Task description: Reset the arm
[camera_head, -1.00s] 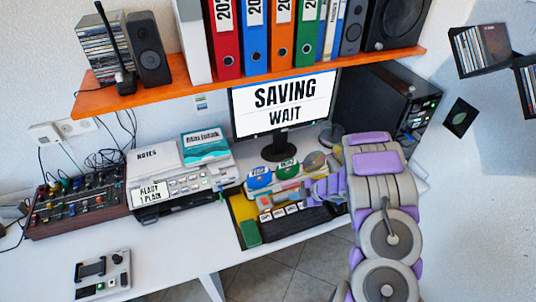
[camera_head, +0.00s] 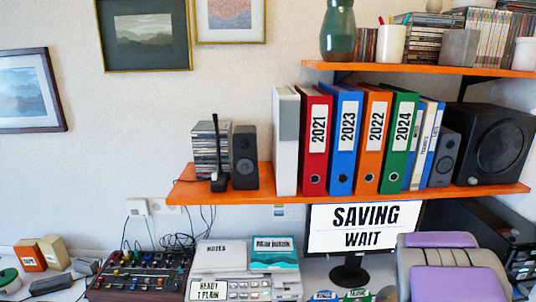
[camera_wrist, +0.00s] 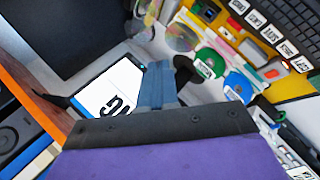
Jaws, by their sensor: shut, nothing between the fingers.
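My gripper (camera_wrist: 159,72) shows in the wrist view as blue-grey fingers past a dark band and a purple wrist cover. The fingers are shut with nothing between them. They point over the desk, between the monitor and the discs and labelled items. My purple and grey arm (camera_head: 455,281) stands at the lower right of the head view, in front of the monitor's right side; the gripper is out of that view. The monitor (camera_head: 365,229) reads "SAVING WAIT"; part of its screen also shows in the wrist view (camera_wrist: 112,92).
An orange shelf (camera_head: 380,200) with several binders and speakers hangs above the monitor. A black computer case (camera_head: 522,262) stands close right of my arm. A green disc (camera_wrist: 209,62), a blue disc (camera_wrist: 240,84) and a keyboard (camera_wrist: 285,22) lie near the gripper.

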